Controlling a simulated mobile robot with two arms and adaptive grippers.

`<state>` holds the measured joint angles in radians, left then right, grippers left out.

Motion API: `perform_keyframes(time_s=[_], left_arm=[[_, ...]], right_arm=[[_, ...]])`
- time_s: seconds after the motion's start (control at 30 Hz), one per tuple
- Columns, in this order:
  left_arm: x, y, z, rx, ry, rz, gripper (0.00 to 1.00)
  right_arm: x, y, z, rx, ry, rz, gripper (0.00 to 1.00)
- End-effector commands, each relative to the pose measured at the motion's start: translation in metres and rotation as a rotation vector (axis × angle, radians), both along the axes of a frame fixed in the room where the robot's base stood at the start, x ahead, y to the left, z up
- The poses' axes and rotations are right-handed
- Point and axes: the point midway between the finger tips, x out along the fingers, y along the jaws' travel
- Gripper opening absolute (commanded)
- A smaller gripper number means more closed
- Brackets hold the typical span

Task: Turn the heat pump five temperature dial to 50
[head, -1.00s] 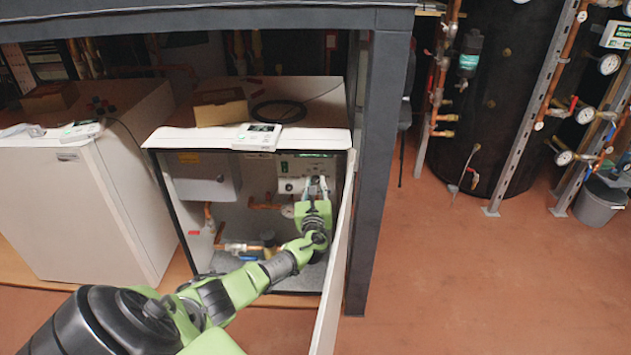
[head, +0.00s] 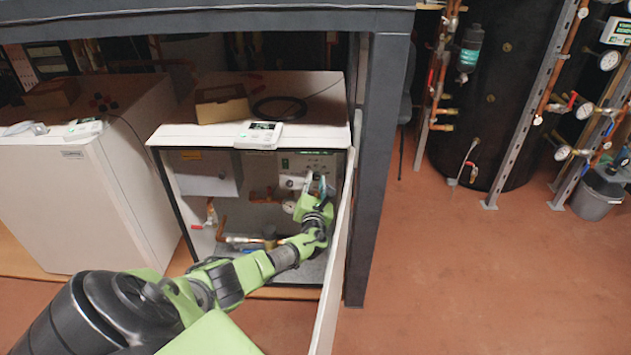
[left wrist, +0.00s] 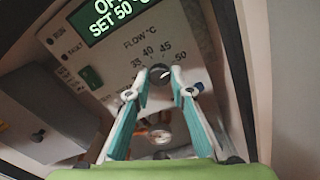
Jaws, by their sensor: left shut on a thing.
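The temperature dial (left wrist: 160,72) is a small dark knob on the control panel (left wrist: 195,40) in the left wrist view. Its scale reads FLOW °C, with 35, 40, 45 and 50 around it. The display (left wrist: 115,14) above reads "SET 50" in green; its upper line is cut off. My left gripper (left wrist: 160,86) is shut on the dial, a teal fingertip on each side. The dial's pointer is too small to read. In the head view my left gripper (head: 314,184) reaches into the open heat pump (head: 165,190) at its upper right. My right gripper is not in view.
The open door (head: 333,255) stands close to the right of my left arm, beside a dark frame post (head: 378,170). Pipes and a valve (head: 240,241) lie below the panel. A closed white unit (head: 85,210) stands left.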

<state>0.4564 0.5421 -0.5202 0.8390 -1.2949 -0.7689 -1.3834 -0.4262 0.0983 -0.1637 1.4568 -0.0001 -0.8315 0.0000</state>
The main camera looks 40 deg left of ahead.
Motion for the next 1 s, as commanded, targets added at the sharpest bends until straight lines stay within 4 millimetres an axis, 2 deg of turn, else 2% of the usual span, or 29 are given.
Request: perform_keyframes(time_s=[0.33,0.37,0.4,0.43,0.8,1.0], left_arm=[[0.0,-0.001,-0.002,0.003,0.006,-0.001,0.0],[0.0,-0.001,-0.002,0.003,0.006,-0.001,0.23],[0.0,-0.001,-0.002,0.003,0.006,-0.001,0.34],[-0.001,0.0,-0.002,0.002,0.005,0.0,0.38],[-0.001,-0.001,-0.001,0.002,0.002,-0.001,0.38],[-0.014,-0.012,-0.002,0.0,0.003,-0.001,0.38]], right_arm=[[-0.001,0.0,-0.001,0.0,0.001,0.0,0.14],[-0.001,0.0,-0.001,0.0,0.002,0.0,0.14],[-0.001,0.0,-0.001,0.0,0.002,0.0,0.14],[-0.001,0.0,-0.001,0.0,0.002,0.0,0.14],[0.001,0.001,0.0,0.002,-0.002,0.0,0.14],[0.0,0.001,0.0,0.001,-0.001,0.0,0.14]])
